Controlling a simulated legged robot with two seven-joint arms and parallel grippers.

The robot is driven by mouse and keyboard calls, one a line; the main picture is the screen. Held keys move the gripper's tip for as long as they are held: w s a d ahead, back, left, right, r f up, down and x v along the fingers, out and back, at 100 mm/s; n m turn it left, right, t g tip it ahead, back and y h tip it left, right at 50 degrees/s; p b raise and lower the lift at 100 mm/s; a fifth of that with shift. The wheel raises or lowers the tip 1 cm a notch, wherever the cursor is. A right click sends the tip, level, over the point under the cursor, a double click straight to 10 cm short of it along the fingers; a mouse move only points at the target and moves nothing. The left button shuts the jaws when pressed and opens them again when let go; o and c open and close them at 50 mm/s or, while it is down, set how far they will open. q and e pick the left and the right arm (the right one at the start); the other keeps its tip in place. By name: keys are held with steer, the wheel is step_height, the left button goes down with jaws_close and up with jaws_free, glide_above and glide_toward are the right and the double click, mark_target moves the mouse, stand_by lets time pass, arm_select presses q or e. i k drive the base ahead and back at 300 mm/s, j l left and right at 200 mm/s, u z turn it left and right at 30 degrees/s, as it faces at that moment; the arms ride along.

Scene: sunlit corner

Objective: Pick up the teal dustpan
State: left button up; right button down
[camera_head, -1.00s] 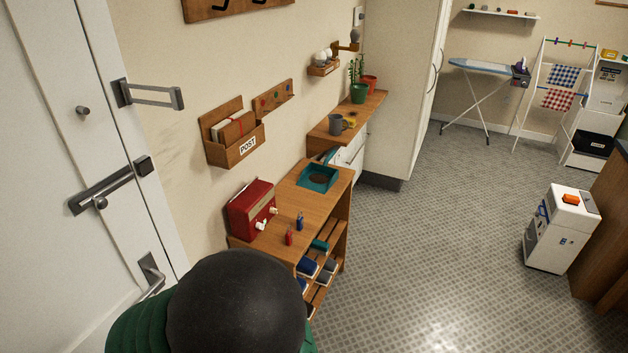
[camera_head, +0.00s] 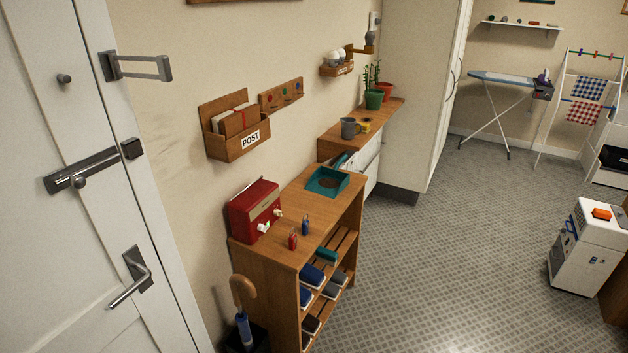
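I cannot make out a clear dustpan. A shallow teal tray-like thing (camera_head: 342,190) with raised sides lies on top of the wooden shelf unit, near its far end, with a brown patch in it. A smaller teal item (camera_head: 326,255) lies on the rack below, partly hidden under the top's edge. Neither shows a clear handle. Neither of my grippers is in view.
The wooden unit (camera_head: 310,209) also bears a red box (camera_head: 254,211) and small red and blue items. An umbrella (camera_head: 243,325) stands at its near end. A white door (camera_head: 90,240) is at left. Open tiled floor (camera_head: 440,270) lies right, with a white cart (camera_head: 583,255) beyond.

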mark_target(327, 182)
steer(key=i+l+z, duration=0.1)
steer(key=z, duration=0.15)
steer(key=i+l+z, duration=0.25)
steer(key=i, duration=0.35)
steer(key=i+l+z, duration=0.3)
steer(key=i, duration=0.3)
steer(key=i+z, duration=0.25)
steer(key=i, duration=0.4)
steer(key=i+u, duration=0.2)
steer(key=i, duration=0.5)
steer(key=i+l+u, duration=0.15)
steer(key=i, duration=0.5)
steer(key=l, duration=0.1)
